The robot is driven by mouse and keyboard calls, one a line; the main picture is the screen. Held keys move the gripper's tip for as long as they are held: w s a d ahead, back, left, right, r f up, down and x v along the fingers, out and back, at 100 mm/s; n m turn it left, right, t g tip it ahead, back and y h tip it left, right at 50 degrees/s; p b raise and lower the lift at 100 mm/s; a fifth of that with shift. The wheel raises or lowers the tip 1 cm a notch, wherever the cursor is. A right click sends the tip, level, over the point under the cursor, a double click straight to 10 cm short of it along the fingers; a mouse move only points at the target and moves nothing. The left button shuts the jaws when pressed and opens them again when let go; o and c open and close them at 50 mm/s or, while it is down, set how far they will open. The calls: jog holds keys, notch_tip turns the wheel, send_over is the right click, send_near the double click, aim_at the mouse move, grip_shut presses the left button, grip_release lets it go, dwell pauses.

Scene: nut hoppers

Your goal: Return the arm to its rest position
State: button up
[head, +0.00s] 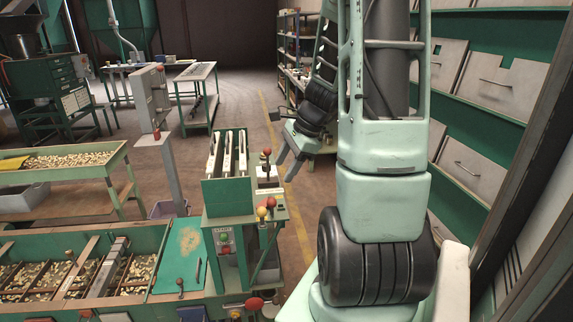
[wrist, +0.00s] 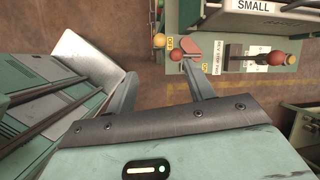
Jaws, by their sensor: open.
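My gripper (head: 285,155) hangs in front of my pale green arm in the head view, left of the arm's upright link, above the brown floor. In the wrist view its two grey fingers (wrist: 160,92) are spread apart with nothing between them. The gripper is open and empty. My arm is folded upward, and its large black joint shows low in the head view. The gripper is apart from the green machine with levers to its left.
The green machine (head: 228,190) with red and yellow knobs stands close by on the left. A sorting table (head: 150,240) with nuts is at lower left. A nut tray (head: 115,157) lies behind it. Drawer cabinets (head: 497,80) line the right. The aisle floor (head: 245,105) is clear.

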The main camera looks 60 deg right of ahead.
dwell(0.4)
jog(key=w+a+r+n+g, duration=0.1)
jog(key=w+a+n+g, duration=0.1)
jog(key=a+n, duration=0.85)
jog(key=w+a+n+g, duration=0.2)
jog(key=a+n, duration=0.3)
jog(key=a, duration=1)
jog(key=s+a+n+h, duration=0.1)
jog(key=s+a+n, duration=1.3)
jog(key=a+n, duration=0.3)
jog(key=shift+s+a+r+h, duration=0.15)
jog(key=shift+s+a+h, duration=0.15)
jog(key=shift+a, duration=0.3)
